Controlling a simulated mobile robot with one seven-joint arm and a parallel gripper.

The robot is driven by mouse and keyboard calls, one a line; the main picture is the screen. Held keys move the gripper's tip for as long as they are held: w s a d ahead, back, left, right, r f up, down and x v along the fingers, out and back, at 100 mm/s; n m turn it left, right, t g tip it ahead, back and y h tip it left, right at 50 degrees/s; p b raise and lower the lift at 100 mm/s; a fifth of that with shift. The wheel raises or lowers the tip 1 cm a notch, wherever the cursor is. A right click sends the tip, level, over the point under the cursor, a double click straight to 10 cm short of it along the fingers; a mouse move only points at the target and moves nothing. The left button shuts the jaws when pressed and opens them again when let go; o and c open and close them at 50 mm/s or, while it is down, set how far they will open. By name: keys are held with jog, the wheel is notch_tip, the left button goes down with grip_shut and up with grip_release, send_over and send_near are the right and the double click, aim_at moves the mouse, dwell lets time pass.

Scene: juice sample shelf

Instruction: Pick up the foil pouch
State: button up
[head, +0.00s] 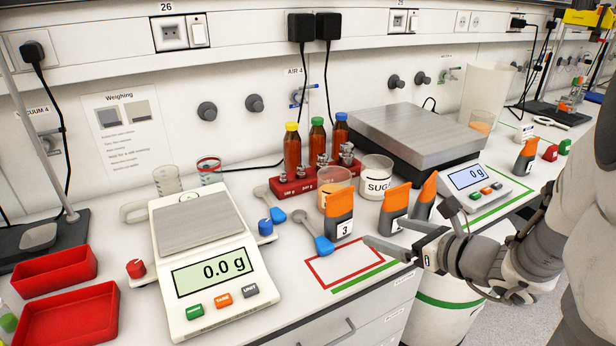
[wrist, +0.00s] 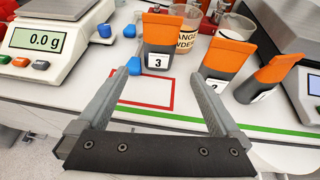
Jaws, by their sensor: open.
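Several orange-topped dark grey pouches stand on the bench. The pouch marked 3 (head: 339,213) is upright behind a red outlined rectangle; it also shows in the wrist view (wrist: 161,42), beyond the gap between my fingers. A second pouch (head: 394,207) stands to its right, its label partly hidden in the wrist view (wrist: 228,58). A third pouch (head: 423,196) stands close beside that one and appears tilted in the wrist view (wrist: 269,78). My gripper (head: 388,233) is open and empty, in front of the pouches, touching none. It also shows in the wrist view (wrist: 160,75).
A scale (head: 205,262) reading 0.0 g stands left, with blue scoops (head: 313,230) between it and the pouches. Beakers (head: 376,178) and a red bottle rack (head: 300,186) stand behind. A larger scale (head: 415,138) is at the back right. The red rectangle (head: 318,281) is empty.

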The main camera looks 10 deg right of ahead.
jog(key=b, duration=0.2)
send_near(343, 218)
jog(key=x, duration=0.5)
jog(key=shift+w+f, duration=0.2)
jog(key=shift+f, duration=0.05)
jog(key=shift+b+x, duration=0.5)
jog(key=shift+x, duration=2.65)
jog(key=shift+r, duration=0.15)
jog(key=c, duration=1.3)
notch_tip(343, 218, up, 10)
jog(key=p, duration=0.3)
jog(key=shift+a+r, duration=0.1)
jog(key=shift+r, duration=0.05)
